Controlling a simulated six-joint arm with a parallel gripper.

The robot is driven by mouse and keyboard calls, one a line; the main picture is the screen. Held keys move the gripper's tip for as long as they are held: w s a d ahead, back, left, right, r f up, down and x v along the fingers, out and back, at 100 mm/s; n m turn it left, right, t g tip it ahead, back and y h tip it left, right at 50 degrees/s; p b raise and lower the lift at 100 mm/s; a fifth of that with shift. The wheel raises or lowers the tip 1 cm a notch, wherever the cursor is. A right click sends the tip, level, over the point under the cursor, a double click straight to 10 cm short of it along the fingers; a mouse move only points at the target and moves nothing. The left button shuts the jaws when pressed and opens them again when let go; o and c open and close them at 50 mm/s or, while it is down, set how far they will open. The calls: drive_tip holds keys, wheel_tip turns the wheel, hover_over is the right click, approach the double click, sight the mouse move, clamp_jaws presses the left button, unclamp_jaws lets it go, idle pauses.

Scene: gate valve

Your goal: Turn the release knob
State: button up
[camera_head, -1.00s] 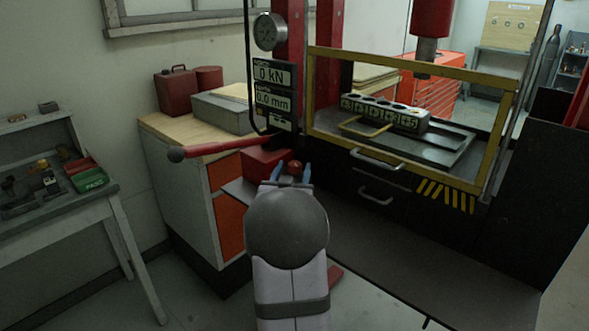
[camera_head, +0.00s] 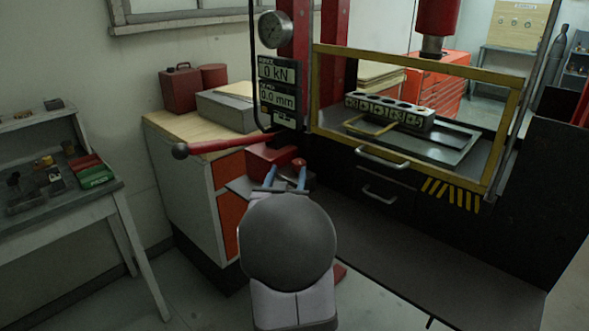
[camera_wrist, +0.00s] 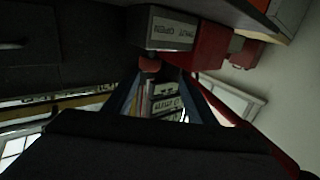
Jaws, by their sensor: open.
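The release knob (camera_head: 299,163) is a small round red knob at the front of the red pump block, below the display column. It also shows in the wrist view (camera_wrist: 149,64), below a grey box with upside-down lettering. My gripper (camera_head: 286,174) has two blue fingers spread apart with nothing between them. In the head view the knob appears just above the right fingertip. In the wrist view it lies near the left fingertip, toward the inside of the gap. Contact between finger and knob cannot be told.
A red pump lever (camera_head: 216,146) with a dark ball end reaches left from the block. A wooden-topped cabinet (camera_head: 165,124) stands to the left. A dark shelf (camera_head: 400,250) runs below.

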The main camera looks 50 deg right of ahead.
drive_tip(key=w+a+f+y+p, duration=0.1)
drive_tip(key=w+a+f+p, duration=0.35)
drive_tip(key=w, duration=0.25)
drive_tip(key=w+a+f+y+p, duration=0.1)
drive_tip(key=w+a+f+p, duration=0.2)
drive_tip(key=w+a+p, duration=0.25)
drive_tip(key=d+m+g+h, duration=0.1)
drive_tip(key=d+r+m+g, duration=0.1)
drive_tip(key=d, duration=0.1)
drive_tip(key=s+d+m+g+h, duration=0.1)
drive_tip(key=shift+d+r+g+h, duration=0.15)
drive_tip(key=shift+d+g+h, duration=0.15)
drive_tip(key=shift+d, duration=0.05)
drive_tip(key=shift+s+d+r+m+g+h, duration=0.7)
drive_tip(key=shift+s+d+r+m+g, duration=0.25)
drive_tip(key=shift+r+m+g, duration=0.2)
drive_tip(key=s+m+g, duration=0.1)
drive_tip(key=s, duration=0.1)
drive_tip(key=s+d+r+m+g, duration=0.1)
drive_tip(key=s+g, duration=0.1)
drive_tip(key=s+r+m+g+h, duration=0.1)
drive_tip(key=s+g, duration=0.1)
drive_tip(key=shift+d+r, duration=0.25)
drive_tip(key=shift+s+r+n+g, duration=0.25)
drive_tip(key=shift+s+g, duration=0.05)
drive_tip(key=shift+g, duration=0.05)
drive_tip(key=shift+d, duration=0.1)
